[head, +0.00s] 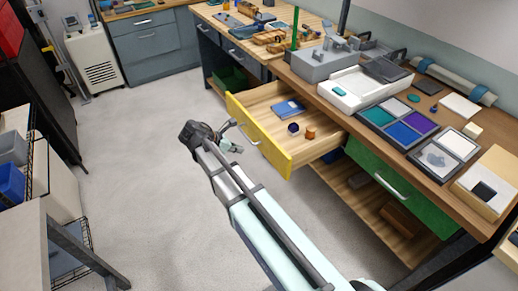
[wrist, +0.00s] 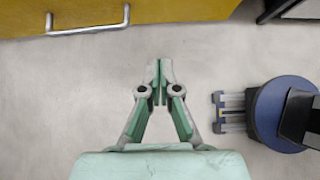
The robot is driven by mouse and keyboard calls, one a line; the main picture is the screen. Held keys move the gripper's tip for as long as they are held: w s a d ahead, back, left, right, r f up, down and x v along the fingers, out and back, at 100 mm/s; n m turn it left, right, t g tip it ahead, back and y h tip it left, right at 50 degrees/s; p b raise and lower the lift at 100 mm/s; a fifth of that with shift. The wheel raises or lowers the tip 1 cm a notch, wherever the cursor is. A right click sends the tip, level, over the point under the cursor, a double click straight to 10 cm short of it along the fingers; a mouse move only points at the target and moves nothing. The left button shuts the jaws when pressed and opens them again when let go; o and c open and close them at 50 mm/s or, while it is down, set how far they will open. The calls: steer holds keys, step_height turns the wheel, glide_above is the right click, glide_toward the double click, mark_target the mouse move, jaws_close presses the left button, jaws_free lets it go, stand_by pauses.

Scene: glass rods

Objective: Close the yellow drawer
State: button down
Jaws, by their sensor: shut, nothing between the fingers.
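The yellow drawer (head: 259,137) is pulled out from under the workbench in the head view. Its inside is pale wood and holds a blue card-like item (head: 287,108), a dark blue round item (head: 293,128) and a small orange-brown item (head: 310,133). A silver bar handle (head: 249,134) sits on its front. The yellow front (wrist: 190,10) and handle (wrist: 88,24) also show at the top of the wrist view. My gripper (head: 236,147) is just in front of the drawer face, apart from the handle. In the wrist view my gripper (wrist: 159,72) is shut and empty.
A green drawer (head: 395,194) sits shut to the right. The benchtop (head: 330,110) above carries trays, glass tiles and tools. A blue round-topped object (wrist: 285,112) stands on the floor at the right of the wrist view. The grey floor (head: 140,200) left of the drawer is open.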

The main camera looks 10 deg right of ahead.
steer(key=p, duration=0.3)
glide_toward(267, 151)
step_height(267, 151, down, 4)
steer(key=d, duration=0.3)
steer(key=shift+w+d+f, duration=0.2)
steer(key=shift+w+d, duration=0.35)
steer(key=shift+w, duration=0.05)
steer(key=shift+d, duration=0.1)
